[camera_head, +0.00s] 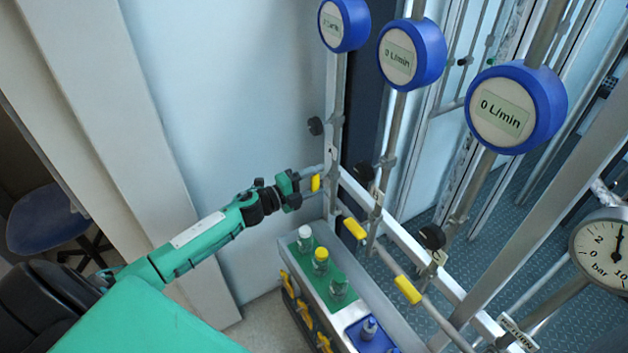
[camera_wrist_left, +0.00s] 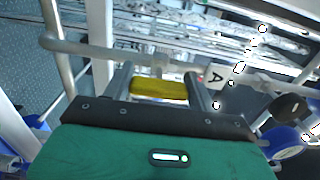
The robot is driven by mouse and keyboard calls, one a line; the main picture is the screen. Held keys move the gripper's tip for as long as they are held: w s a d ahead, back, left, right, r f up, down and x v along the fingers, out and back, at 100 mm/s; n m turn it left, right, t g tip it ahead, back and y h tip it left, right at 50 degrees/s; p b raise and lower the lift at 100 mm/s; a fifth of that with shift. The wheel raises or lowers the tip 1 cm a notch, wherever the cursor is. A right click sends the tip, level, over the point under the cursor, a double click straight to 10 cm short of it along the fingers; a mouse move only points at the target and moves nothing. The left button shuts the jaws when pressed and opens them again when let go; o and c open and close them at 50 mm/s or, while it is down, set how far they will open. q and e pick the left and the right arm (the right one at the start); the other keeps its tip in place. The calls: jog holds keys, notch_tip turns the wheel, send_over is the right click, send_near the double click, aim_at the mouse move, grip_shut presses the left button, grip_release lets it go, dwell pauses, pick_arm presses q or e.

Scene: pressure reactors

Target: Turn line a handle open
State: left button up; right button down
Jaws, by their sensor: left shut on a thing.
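The line A handle (camera_head: 315,183) is a small yellow lever on the farthest pipe, at the upper middle of the head view. My left gripper (camera_head: 298,187) reaches it from the left and is shut on it. In the left wrist view the yellow handle (camera_wrist_left: 158,90) sits between the two fingers of my left gripper (camera_wrist_left: 160,84), and a white tag with the letter A (camera_wrist_left: 216,76) hangs just right of them. The fingers partly hide the handle in the head view. My right gripper is not in view.
Two more yellow handles (camera_head: 355,228) (camera_head: 408,289) sit on nearer lines. Three blue flow meters (camera_head: 516,109) (camera_head: 411,54) (camera_head: 344,25) read 0 L/min. A pressure gauge (camera_head: 603,250) is at right. A tray with bottles (camera_head: 300,262) stands below my left arm.

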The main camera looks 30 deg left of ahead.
pick_arm(q)
jog(key=o, duration=1)
jog(key=shift+s, duration=0.1)
jog(key=shift+s+a+f, duration=0.15)
jog(key=shift+s+a, duration=0.05)
jog(key=shift+s, duration=0.05)
jog(key=b+v, duration=0.4)
jog(key=v, duration=0.9)
jog(key=shift+b, duration=0.3)
jog(key=shift+a, duration=0.1)
